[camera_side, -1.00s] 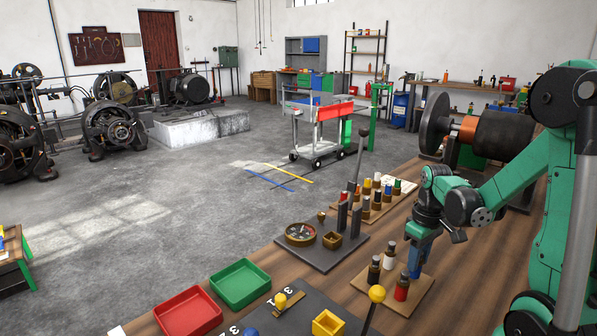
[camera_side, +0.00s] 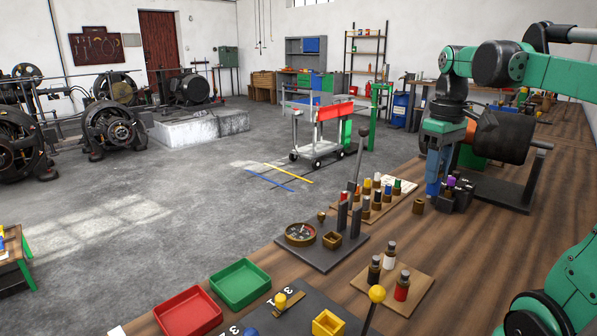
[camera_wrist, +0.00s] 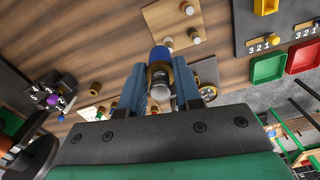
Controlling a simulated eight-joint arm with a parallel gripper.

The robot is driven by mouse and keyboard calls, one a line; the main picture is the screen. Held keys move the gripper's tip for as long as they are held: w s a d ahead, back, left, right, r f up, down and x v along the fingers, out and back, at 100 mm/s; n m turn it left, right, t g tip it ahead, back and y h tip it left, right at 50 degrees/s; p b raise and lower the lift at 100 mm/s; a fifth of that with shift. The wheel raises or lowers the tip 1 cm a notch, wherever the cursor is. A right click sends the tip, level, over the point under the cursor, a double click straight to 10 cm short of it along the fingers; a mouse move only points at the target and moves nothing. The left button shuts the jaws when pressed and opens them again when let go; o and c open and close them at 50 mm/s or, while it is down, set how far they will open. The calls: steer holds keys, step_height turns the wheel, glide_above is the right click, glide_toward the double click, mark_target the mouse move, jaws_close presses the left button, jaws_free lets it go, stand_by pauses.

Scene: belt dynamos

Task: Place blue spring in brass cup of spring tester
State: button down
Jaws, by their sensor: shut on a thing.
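My gripper (camera_side: 432,188) is raised over the right part of the bench, its blue fingers pointing down. In the wrist view it is shut on the blue spring (camera_wrist: 158,58), a small cylinder with a blue band and a brass-and-dark near end. The spring tester (camera_side: 318,258) is a dark plate left of and nearer than my gripper. In the wrist view my fingers partly hide the tester.
A wooden board (camera_side: 414,270) with several pieces stands right of the tester. Another board (camera_side: 379,211) of coloured pieces lies behind it. A black block with a purple-topped piece (camera_side: 456,192) is close beside my fingers, and a small brass cylinder (camera_side: 418,206) stands nearby.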

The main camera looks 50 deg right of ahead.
steer(key=w+a+r, duration=0.1)
steer(key=w+a, duration=0.2)
steer(key=w, duration=1.6)
steer(key=shift+n, duration=0.3)
steer(key=f, duration=1.9)
steer(key=shift+s+d+f, duration=0.2)
steer(key=shift+s+f, duration=0.05)
steer(key=shift+f, duration=0.15)
steer(key=c, duration=0.6)
jaws_free()
